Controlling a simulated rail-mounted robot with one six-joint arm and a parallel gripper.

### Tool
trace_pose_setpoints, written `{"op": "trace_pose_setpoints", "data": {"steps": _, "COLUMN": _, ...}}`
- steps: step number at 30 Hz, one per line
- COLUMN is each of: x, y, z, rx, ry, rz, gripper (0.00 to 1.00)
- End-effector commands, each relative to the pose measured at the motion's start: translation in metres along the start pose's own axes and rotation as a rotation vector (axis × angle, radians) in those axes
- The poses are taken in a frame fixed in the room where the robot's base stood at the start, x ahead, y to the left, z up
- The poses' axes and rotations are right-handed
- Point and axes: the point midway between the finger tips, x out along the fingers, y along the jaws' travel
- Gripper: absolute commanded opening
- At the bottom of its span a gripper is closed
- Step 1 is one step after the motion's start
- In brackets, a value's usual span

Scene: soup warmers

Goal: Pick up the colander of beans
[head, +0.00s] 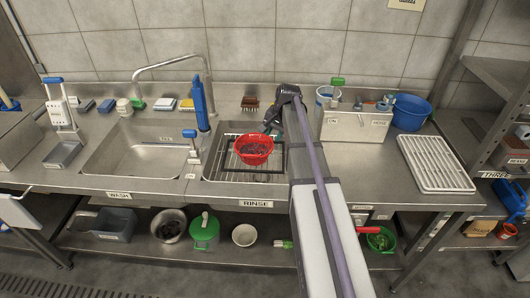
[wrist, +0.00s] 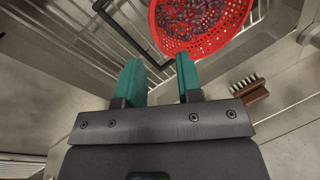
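The red colander (head: 254,150) holds dark reddish beans and sits over the rinse sink, on the wire rack (head: 232,165). In the wrist view the colander (wrist: 224,43) is at the top, with the beans (wrist: 190,14) inside. My gripper (head: 274,126) is at the colander's far right side in the head view. In the wrist view my gripper (wrist: 160,72) has two teal fingers standing apart with nothing between them. The right fingertip is close to the colander's rim; I cannot tell whether it touches.
A brush (wrist: 250,90) lies near my gripper, on the back ledge. The wash sink (head: 140,150) with its tap is to the left. A grey box (head: 355,127), a blue bucket (head: 411,112) and a white drain rack (head: 436,165) stand to the right.

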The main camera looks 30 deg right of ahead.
Motion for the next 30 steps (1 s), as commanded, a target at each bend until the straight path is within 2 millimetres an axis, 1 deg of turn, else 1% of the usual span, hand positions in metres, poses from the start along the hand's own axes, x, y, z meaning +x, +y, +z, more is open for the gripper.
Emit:
{"op": "trace_pose_setpoints", "data": {"steps": 2, "x": 0.009, "y": 0.001, "z": 0.0, "rx": -0.002, "ry": 0.0, "rz": 0.001, "gripper": 0.33}}
{"op": "trace_pose_setpoints", "data": {"steps": 6, "x": 0.039, "y": 0.003, "z": 0.001, "rx": -0.004, "ry": 0.0, "rz": 0.001, "gripper": 0.33}}
{"op": "trace_pose_setpoints", "data": {"steps": 9, "x": 0.057, "y": 0.003, "z": 0.001, "rx": -0.005, "ry": 0.0, "rz": 0.002, "gripper": 0.33}}
{"op": "trace_pose_setpoints", "data": {"steps": 11, "x": 0.06, "y": 0.002, "z": 0.001, "rx": -0.005, "ry": 0.0, "rz": 0.002, "gripper": 0.33}}
{"op": "trace_pose_setpoints", "data": {"steps": 14, "x": 0.058, "y": 0.001, "z": 0.001, "rx": -0.005, "ry": 0.0, "rz": 0.002, "gripper": 0.33}}
{"op": "trace_pose_setpoints", "data": {"steps": 16, "x": 0.062, "y": 0.002, "z": 0.001, "rx": -0.006, "ry": 0.0, "rz": 0.002, "gripper": 0.33}}
{"op": "trace_pose_setpoints", "data": {"steps": 17, "x": 0.067, "y": 0.003, "z": 0.001, "rx": -0.006, "ry": 0.0, "rz": 0.002, "gripper": 0.33}}
{"op": "trace_pose_setpoints", "data": {"steps": 21, "x": 0.097, "y": 0.006, "z": 0.0, "rx": -0.007, "ry": 0.0, "rz": 0.002, "gripper": 0.33}}
{"op": "trace_pose_setpoints", "data": {"steps": 24, "x": 0.111, "y": 0.006, "z": 0.0, "rx": -0.007, "ry": 0.0, "rz": 0.002, "gripper": 0.33}}
{"op": "trace_pose_setpoints", "data": {"steps": 26, "x": 0.112, "y": 0.005, "z": 0.001, "rx": -0.007, "ry": 0.0, "rz": 0.002, "gripper": 0.33}}
{"op": "trace_pose_setpoints", "data": {"steps": 30, "x": 0.108, "y": 0.004, "z": 0.001, "rx": -0.007, "ry": 0.0, "rz": 0.002, "gripper": 0.33}}
